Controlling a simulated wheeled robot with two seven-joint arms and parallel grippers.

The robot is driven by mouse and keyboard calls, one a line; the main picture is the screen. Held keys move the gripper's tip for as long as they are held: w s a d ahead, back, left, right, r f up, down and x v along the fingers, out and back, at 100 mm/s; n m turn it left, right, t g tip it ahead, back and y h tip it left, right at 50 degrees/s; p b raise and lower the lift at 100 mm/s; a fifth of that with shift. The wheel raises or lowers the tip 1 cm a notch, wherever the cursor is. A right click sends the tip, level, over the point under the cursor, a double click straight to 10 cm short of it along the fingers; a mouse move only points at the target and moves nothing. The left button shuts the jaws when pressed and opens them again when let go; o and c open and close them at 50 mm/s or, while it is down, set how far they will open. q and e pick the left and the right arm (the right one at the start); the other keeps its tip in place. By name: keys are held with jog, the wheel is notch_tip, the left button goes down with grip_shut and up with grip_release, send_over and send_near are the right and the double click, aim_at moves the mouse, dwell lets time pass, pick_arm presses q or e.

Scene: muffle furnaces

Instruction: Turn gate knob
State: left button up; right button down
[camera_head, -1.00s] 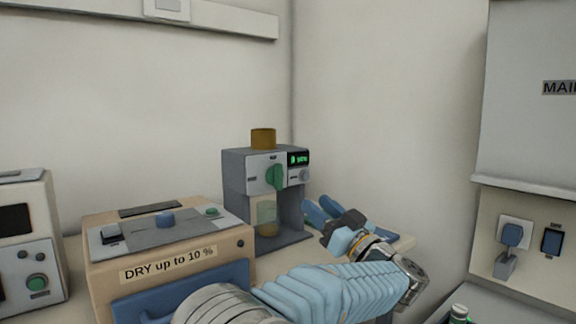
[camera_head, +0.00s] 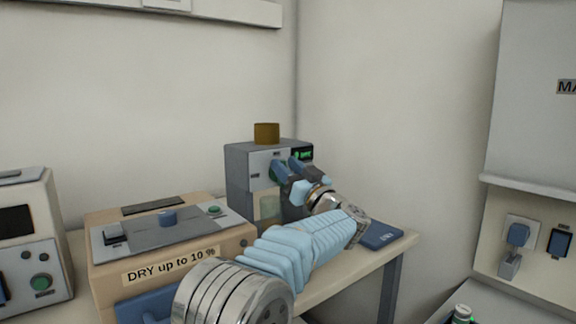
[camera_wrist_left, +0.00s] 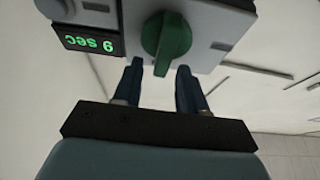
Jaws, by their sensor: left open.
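The gate knob (camera_wrist_left: 166,42) is a green knob on the light front panel of a grey machine (camera_head: 238,180). In the wrist view its grip ridge stands roughly upright in the picture. My left gripper (camera_wrist_left: 158,70) is open, with its two blue fingers pointing at the panel and the knob's lower end between or just beyond the fingertips. I cannot tell whether they touch it. In the head view the left gripper (camera_head: 287,170) is in front of the panel and hides most of the knob. A green display (camera_wrist_left: 92,44) reads "9 sec", upside down in the wrist view. My right gripper is not in view.
A tan box (camera_head: 100,277) labelled "DRY up to 10 %" stands left of the machine. A blue pad (camera_head: 381,236) lies on the table right of my arm. A brown cup-like piece (camera_head: 266,133) tops the machine. Another device (camera_head: 42,260) stands far left.

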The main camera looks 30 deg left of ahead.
pick_arm(q)
grip_shut()
